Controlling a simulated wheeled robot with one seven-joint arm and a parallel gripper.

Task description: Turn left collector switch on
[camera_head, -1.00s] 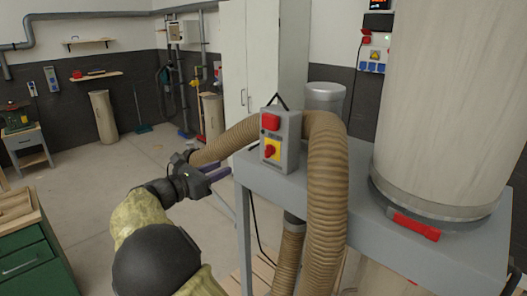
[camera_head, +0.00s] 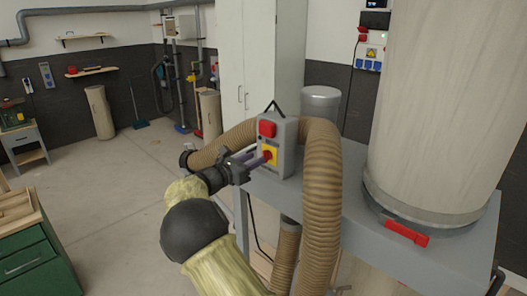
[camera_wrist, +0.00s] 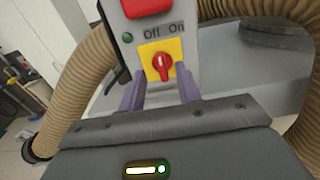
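The collector switch is a red rotary knob (camera_wrist: 163,67) on a yellow plate (camera_wrist: 148,53), on the front of a grey switch box (camera_head: 285,150). The words "Off" and "On" are printed above the plate in the wrist view. The knob's handle looks roughly upright there; I cannot tell which word it points to. In the head view the knob (camera_head: 267,156) is partly hidden by the fingertips. My gripper (camera_wrist: 160,88) is open, its purple fingers apart to the left and right just below the knob, with nothing between them. I cannot tell whether they touch the box.
A large red button (camera_head: 267,129) sits above the knob, with a small green lamp (camera_wrist: 127,38) below it. Brown ribbed hoses (camera_head: 322,190) run beside and behind the box. The grey collector table (camera_head: 350,205) bears a tall pale filter bag (camera_head: 430,100). Open floor lies to the left.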

